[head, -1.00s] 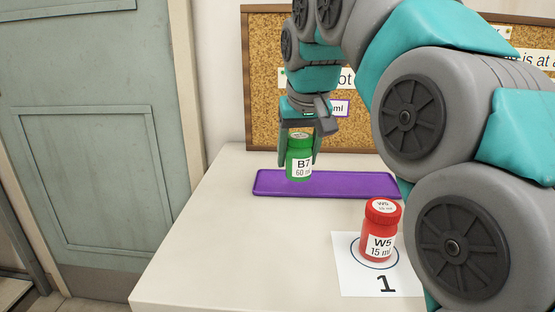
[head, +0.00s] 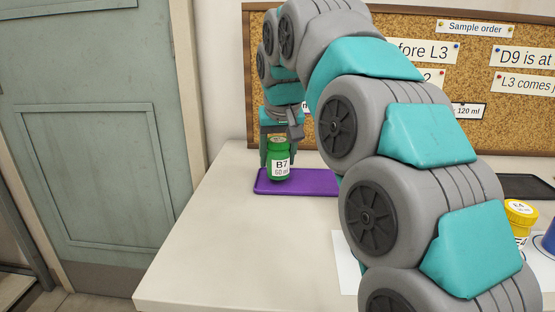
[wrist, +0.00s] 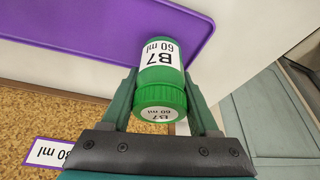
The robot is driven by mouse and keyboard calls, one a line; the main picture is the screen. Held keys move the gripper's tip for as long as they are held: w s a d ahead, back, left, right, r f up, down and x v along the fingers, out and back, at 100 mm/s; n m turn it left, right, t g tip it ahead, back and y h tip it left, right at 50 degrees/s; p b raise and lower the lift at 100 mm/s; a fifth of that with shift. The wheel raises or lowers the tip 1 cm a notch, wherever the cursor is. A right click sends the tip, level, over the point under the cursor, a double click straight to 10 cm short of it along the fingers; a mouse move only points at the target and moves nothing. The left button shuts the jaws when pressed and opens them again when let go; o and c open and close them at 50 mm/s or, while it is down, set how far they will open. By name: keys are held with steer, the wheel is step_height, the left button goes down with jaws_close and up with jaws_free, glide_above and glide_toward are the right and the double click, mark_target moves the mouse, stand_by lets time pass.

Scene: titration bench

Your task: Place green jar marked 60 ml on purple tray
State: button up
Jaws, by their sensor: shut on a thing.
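The green jar (head: 279,160), labelled B7 60 ml, is upright at the left end of the purple tray (head: 315,182) in the head view. My gripper (head: 277,150) points down and is shut on the jar from above. In the wrist view the jar (wrist: 160,75) sits between my gripper's fingers (wrist: 160,98), with the tray (wrist: 90,40) beside and beyond it. I cannot tell whether the jar's base touches the tray. The right part of the tray is hidden behind my arm in the head view.
A yellow jar (head: 521,218) and part of a blue jar (head: 550,238) stand at the right. A dark tray (head: 527,187) lies behind them. A corkboard (head: 420,100) with notes stands behind the bench. The bench's left front (head: 230,250) is clear.

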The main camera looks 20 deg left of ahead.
steer(key=shift+f, duration=0.45)
steer(key=shift+f, duration=0.15)
steer(key=o, duration=1.4)
steer(key=p+v, duration=0.2)
steer(key=v, duration=1)
